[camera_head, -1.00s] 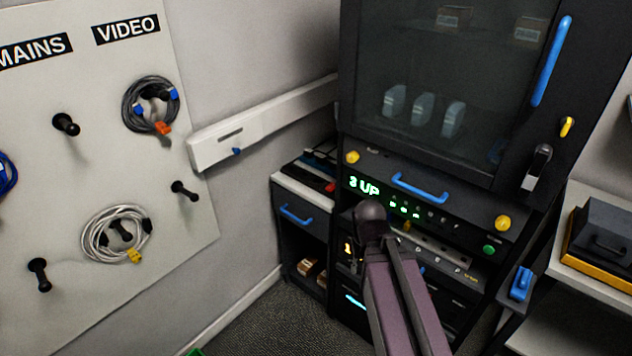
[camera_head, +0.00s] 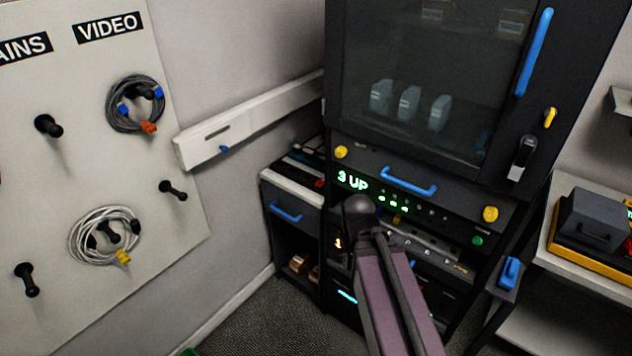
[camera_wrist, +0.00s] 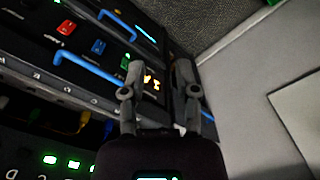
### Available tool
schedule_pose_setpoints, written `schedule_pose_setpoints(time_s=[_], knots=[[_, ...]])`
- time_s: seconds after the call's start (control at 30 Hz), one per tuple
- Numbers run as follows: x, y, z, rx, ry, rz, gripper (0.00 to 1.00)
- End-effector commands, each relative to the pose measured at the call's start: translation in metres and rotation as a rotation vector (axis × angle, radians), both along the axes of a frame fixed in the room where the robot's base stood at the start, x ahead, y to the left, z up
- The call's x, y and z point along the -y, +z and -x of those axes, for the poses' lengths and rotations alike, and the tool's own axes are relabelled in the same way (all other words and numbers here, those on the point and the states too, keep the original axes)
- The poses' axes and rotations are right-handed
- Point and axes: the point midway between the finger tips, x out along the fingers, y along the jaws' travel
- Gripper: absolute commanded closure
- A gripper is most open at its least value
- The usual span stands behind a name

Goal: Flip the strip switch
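I cannot tell for certain which part is the strip switch. A small red part (camera_head: 320,183) shows among dark items on top of the low cabinet, left of the rack. In the wrist view, a red rocker-like part (camera_wrist: 97,47) sits on a dark panel beside blue and green ones. My gripper (camera_wrist: 159,68) is open and empty, its two fingers apart in front of the rack's lower panels. A small orange display (camera_wrist: 151,83) shows between the fingers. In the head view, my arm hides the fingers and part of the rack front.
The rack (camera_head: 410,90) has a glass door, blue handles and a panel reading "3 UP" (camera_head: 352,181). A low cabinet (camera_head: 290,210) stands to its left, and a shelf with a dark case (camera_head: 597,218) to its right. Cables hang on the pegboard (camera_head: 80,180).

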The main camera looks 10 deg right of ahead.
Motion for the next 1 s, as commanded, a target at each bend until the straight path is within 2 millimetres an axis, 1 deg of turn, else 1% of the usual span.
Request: schedule_pose_setpoints(time_s=[0.47,0.57,0.6,0.63,1.0], knots=[[0.0000,0.0000,0.0000,0.000,0.000,0.000,0.60],[0.0000,0.0000,0.0000,0.000,0.000,0.000,0.87],[0.0000,0.0000,0.0000,0.000,0.000,0.000,0.99],[0.0000,0.0000,0.0000,0.000,0.000,0.000,1.00],[0.0000,0.0000,0.0000,0.000,0.000,0.000,1.00]])
